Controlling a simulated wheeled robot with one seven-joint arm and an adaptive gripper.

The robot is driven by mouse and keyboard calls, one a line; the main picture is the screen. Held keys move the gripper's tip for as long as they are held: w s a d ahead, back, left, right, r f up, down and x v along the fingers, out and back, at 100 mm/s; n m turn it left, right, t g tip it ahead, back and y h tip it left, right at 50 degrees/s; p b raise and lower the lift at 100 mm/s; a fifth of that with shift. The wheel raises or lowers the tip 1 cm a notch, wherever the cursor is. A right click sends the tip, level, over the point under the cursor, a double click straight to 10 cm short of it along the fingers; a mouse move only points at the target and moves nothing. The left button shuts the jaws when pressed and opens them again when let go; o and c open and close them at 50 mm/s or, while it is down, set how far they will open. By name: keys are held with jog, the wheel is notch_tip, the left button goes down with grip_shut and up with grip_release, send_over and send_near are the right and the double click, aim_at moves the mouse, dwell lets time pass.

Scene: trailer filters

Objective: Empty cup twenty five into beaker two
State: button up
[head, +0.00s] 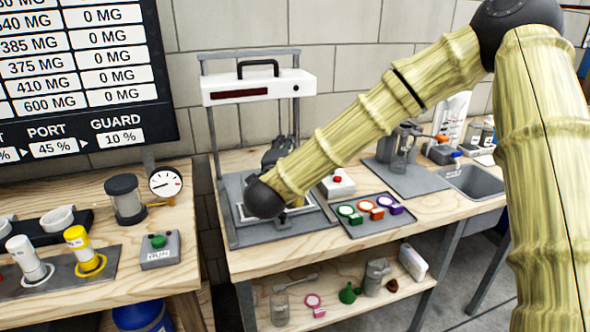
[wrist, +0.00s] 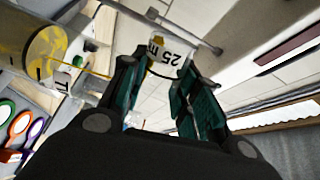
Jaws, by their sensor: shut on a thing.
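My gripper (wrist: 160,95) is shut on a small cup (wrist: 168,57) whose label reads "25 m…", upside down in the wrist view. What is in the cup is hidden. In the head view my gripper (head: 279,150) shows only in part behind my arm, above the middle bench by the white-topped frame, and the cup cannot be made out. Clear glass vessels (head: 398,155) stand on a grey mat (head: 412,182) at the bench's right part, partly behind my arm. I cannot read which of them is beaker two.
A tray (head: 352,228) with green, orange and purple round-ended items lies at the bench front. A white-topped frame (head: 225,88) stands behind my gripper. A sink (head: 475,182) is at the right. The left bench holds white cups (head: 58,218), bottles and a gauge (head: 166,182).

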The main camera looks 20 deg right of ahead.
jog(key=shift+s+d+r+m+b, duration=0.1)
jog(key=shift+d+m+b, duration=0.1)
jog(key=shift+m+b, duration=0.8)
jog(key=shift+s+d+m+b, duration=0.1)
jog(key=shift+d+m+b, duration=0.05)
jog(key=shift+m+b, duration=0.8)
dwell(1.6)
jog(key=shift+s+d+m+b, duration=0.1)
jog(key=shift+d+m+b, duration=0.1)
jog(key=shift+m+b, duration=1.15)
jog(key=shift+s+d+m+b, duration=0.15)
jog(key=shift+m+b, duration=0.55)
jog(key=shift+b, duration=1.1)
dwell(1.3)
